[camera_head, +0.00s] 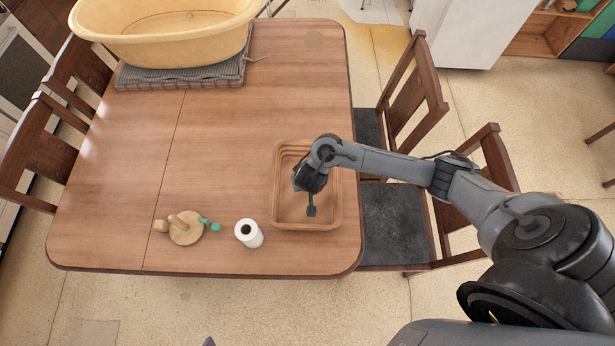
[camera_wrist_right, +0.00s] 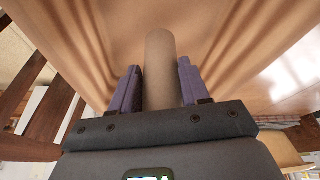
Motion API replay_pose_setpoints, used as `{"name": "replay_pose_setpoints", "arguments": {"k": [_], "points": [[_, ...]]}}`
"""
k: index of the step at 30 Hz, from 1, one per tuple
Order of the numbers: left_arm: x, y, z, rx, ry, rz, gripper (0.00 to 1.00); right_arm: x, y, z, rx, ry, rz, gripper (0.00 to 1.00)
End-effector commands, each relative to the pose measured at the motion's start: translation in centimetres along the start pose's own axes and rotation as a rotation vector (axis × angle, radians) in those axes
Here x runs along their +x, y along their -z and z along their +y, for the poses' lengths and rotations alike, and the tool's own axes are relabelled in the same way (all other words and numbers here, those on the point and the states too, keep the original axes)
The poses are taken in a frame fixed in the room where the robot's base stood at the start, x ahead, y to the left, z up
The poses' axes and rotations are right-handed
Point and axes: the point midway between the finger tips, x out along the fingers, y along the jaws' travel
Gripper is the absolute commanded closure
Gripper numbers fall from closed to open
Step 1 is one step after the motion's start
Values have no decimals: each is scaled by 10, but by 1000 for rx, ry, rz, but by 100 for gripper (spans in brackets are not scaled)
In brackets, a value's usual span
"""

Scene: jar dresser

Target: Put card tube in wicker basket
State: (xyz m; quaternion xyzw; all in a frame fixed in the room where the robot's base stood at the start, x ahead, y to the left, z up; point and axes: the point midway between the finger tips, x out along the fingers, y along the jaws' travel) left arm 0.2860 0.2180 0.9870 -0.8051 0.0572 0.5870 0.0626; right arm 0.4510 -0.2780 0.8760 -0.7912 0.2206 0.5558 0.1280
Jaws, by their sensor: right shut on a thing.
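The card tube (camera_wrist_right: 162,62) is a plain grey-brown cylinder between the two purple fingers of my right gripper (camera_wrist_right: 160,88) in the right wrist view. The gripper is shut on it, and the tube sticks out past the fingertips. In the head view my right gripper (camera_head: 311,207) is over the inside of the wicker basket (camera_head: 277,192), a tan rectangular basket at the right side of the table. The tube is hidden there by the gripper and wrist. I cannot tell whether the tube touches the basket floor.
On the wooden table (camera_head: 215,130) a white paper roll (camera_head: 249,234) stands left of the basket. Farther left is a round wooden piece (camera_head: 185,228) with a green-tipped item (camera_head: 209,224). A yellow tub (camera_head: 165,40) sits on a grey mat at the back. The middle is clear.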

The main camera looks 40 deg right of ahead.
Motion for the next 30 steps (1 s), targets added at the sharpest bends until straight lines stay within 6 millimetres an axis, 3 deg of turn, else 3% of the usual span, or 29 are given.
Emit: {"name": "replay_pose_setpoints", "arguments": {"k": [11, 25, 26, 30], "points": [[26, -8, 1, 0, 0, 2, 30, 35, -13, -2, 0, 0, 1, 100], [26, -8, 1, -1, 0, 2, 30, 39, -15, -2, 0, 0, 0, 100], [26, -8, 1, -1, 0, 2, 30, 38, -14, -2, 0, 0, 1, 50], [26, -8, 1, -1, 0, 2, 30, 38, -14, -2, 0, 0, 0, 29]]}}
